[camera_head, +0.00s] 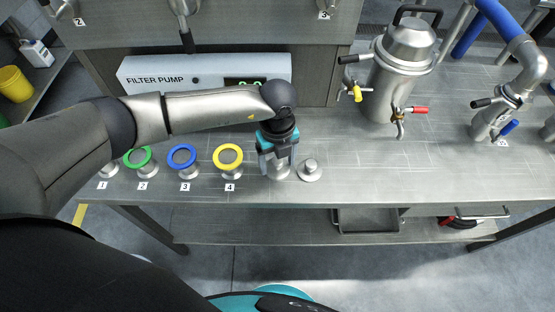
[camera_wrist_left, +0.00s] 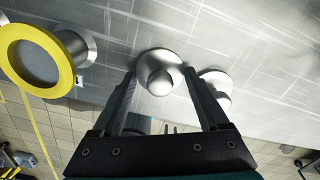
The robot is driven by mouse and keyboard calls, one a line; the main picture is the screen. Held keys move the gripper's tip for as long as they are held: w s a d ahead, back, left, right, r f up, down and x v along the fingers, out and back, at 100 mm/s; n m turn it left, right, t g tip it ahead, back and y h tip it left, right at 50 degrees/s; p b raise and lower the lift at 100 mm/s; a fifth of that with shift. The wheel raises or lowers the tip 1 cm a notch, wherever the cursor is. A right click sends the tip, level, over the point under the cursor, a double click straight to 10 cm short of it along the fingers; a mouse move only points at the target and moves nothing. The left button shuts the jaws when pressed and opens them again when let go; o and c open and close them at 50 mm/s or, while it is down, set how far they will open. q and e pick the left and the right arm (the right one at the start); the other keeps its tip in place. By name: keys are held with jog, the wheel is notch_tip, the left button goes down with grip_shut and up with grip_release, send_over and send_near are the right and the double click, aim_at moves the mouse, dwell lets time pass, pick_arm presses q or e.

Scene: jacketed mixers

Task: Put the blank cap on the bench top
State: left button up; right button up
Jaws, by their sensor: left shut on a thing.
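My left gripper (camera_head: 279,163) is over the bench top (camera_head: 350,180), right of the yellow ring, pointing down. In the left wrist view, a round metal cap with a knob (camera_wrist_left: 160,78), which looks like the blank cap, sits between the fingertips (camera_wrist_left: 160,84). My right gripper is out of view.
Yellow (camera_head: 228,156), blue (camera_head: 182,157) and green (camera_head: 138,157) rings stand on metal stubs to the left, with number labels. The filter pump box (camera_head: 205,73) is behind. A jacketed metal vessel (camera_head: 400,75) stands at the back right. The front middle-right bench is clear.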

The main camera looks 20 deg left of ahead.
pick_arm(q)
jog(key=o, duration=1.4)
jog(key=shift+f, duration=0.1)
jog(key=shift+r, duration=0.4)
notch_tip(320, 180, up, 12)
jog(key=p, duration=0.2)
jog(key=shift+f, duration=0.2)
jog(key=shift+d, duration=0.1)
